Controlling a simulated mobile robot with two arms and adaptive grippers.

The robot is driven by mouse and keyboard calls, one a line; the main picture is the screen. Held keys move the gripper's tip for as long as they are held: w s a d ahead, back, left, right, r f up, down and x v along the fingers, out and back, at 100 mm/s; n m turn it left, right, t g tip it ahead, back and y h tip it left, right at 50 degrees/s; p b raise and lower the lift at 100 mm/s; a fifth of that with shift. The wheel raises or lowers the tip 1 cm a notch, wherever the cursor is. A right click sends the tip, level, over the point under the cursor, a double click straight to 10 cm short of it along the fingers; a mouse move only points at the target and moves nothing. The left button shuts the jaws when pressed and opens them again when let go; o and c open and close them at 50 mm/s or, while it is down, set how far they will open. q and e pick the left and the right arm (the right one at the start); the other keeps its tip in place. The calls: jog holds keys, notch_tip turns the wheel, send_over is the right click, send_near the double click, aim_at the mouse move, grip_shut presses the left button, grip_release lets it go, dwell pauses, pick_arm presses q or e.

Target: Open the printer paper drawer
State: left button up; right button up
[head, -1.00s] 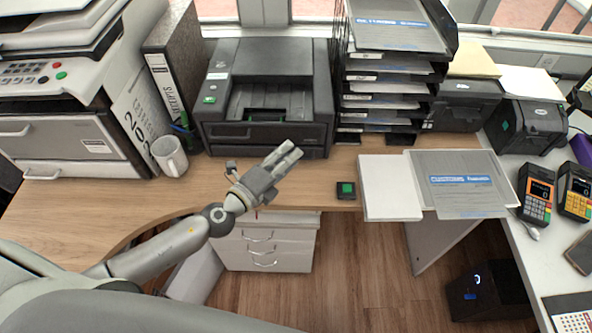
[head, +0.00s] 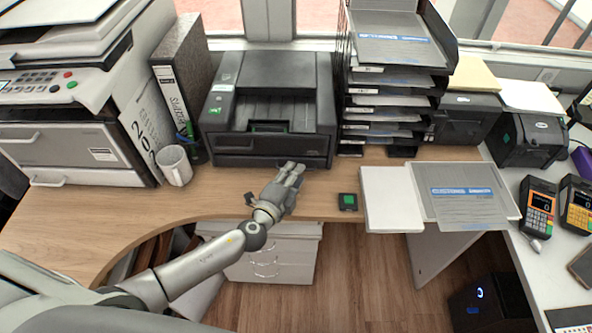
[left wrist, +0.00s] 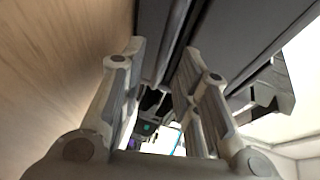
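The black printer (head: 270,95) stands at the back of the wooden desk. Its paper drawer (head: 240,161) is the low front panel and looks shut, flush with the body. My left gripper (head: 292,168) is right in front of the drawer's right half, with its fingertips close to the panel and hiding part of it. In the left wrist view, the two fingers of the left gripper (left wrist: 163,55) are apart, with a dark grey strip of the printer front between and beyond the tips. I cannot tell whether they touch it. My right gripper is not in view.
A white mug (head: 174,166) and a binder (head: 182,80) stand left of the printer. A black tray stack (head: 440,85) stands to its right. A small black box with a green top (head: 348,202) and white paper (head: 392,200) lie near the desk's front edge.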

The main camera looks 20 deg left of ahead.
pick_arm(q)
jog(key=shift+x, duration=1)
jog(key=shift+c, duration=0.4)
grip_shut()
